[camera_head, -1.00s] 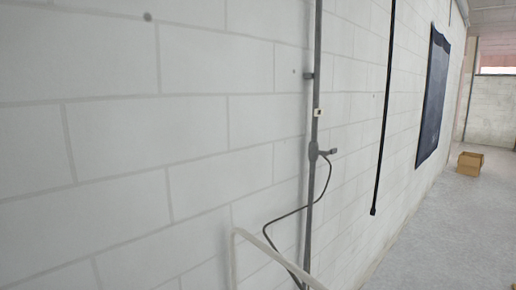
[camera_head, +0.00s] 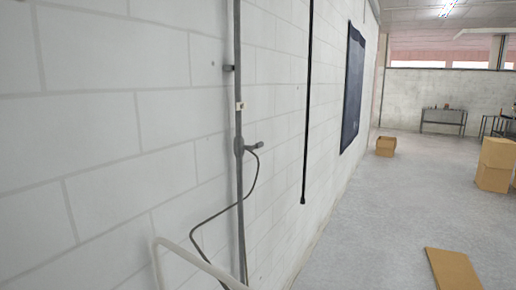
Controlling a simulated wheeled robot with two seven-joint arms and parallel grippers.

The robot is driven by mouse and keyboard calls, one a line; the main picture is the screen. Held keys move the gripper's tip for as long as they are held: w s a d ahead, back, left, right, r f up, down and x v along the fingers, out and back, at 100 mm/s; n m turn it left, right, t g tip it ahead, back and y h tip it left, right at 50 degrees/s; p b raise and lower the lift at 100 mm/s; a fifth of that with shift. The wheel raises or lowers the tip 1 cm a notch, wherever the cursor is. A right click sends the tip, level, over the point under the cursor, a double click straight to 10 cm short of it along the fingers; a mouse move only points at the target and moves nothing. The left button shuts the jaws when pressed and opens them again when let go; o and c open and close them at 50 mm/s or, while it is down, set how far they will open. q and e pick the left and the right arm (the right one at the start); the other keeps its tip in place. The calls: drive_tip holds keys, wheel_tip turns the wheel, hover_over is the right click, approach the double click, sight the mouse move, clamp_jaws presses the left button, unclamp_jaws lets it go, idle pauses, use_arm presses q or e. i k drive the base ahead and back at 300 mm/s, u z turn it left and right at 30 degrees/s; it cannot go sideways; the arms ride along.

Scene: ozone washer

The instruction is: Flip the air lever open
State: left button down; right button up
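A grey vertical pipe (camera_head: 238,100) runs down the white block wall. A dark fitting (camera_head: 240,147) on it carries a short stub (camera_head: 257,146) that points right. This may be the air lever, but it is too small to tell, and so is whether it is open or shut. A thin dark hose (camera_head: 215,213) hangs from the fitting in a curve. Neither of my grippers is in view.
The block wall (camera_head: 100,60) fills the left side. A pale bent tube (camera_head: 190,252) stands close at the bottom. A black hanging cord (camera_head: 307,110) and a dark panel (camera_head: 353,90) are farther along. Cardboard boxes (camera_head: 496,165) and a flat board (camera_head: 453,270) lie right; the middle floor is clear.

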sight(260, 144)
drive_tip(key=z, duration=0.45)
drive_tip(key=k, duration=0.6)
drive_tip(key=z, duration=1)
drive_tip(key=i, duration=1.75)
drive_tip(key=u, duration=1.15)
drive_tip(key=i, duration=1.35)
drive_tip(key=u, duration=1.15)
